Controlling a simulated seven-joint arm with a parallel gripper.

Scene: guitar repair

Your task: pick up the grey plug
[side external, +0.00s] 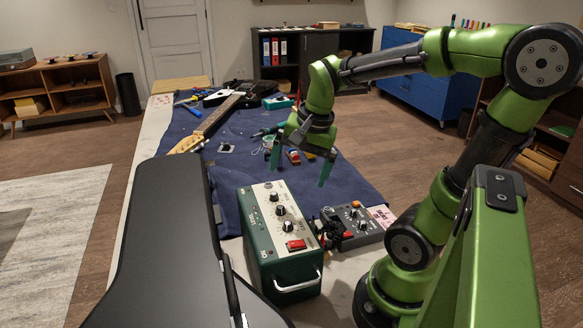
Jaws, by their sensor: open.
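My gripper (298,176) is open and points down over the blue mat (235,178), with green fingers spread apart. No object is visibly held between them. Small red, blue and yellow items (293,157) show between and behind the fingers on the mat. I cannot pick out the grey plug with certainty; it may be too small to tell or hidden. A cluster of dark connectors or cables (328,235) lies between the green amplifier box and the grey pedal.
The green amplifier box (259,232) with knobs stands in front of the mat. A grey pedal unit (358,222) is to its right. A large black case (165,240) lies along the left. An electric guitar (216,117) and tools lie at the back. The mat's middle left is mostly clear.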

